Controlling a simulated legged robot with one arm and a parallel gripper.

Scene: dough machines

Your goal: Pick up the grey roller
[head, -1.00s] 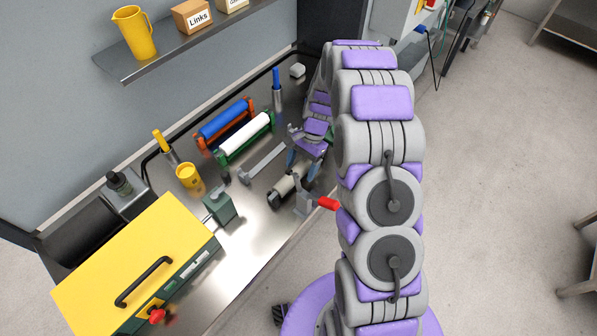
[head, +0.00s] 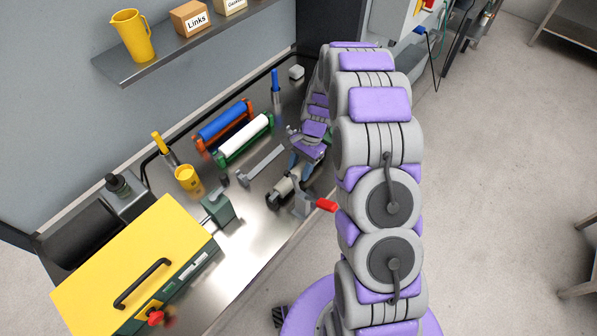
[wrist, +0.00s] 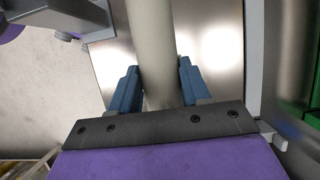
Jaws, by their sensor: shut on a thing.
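The grey roller (head: 284,187) lies low over the steel worktop, partly hidden by my gripper and arm in the head view. In the wrist view the roller (wrist: 152,45) runs up the picture between the two blue fingers. My gripper (wrist: 155,88) is shut on the roller, with one finger on each side of it. In the head view my gripper (head: 297,172) sits at the roller's right part. I cannot tell whether the roller touches its mounts.
Grey brackets stand on both sides of the roller, one with a red handle (head: 327,205). A white roller (head: 244,138) and a blue roller (head: 222,121) lie in racks behind. A yellow machine (head: 130,265) and a yellow cup (head: 187,178) stand left.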

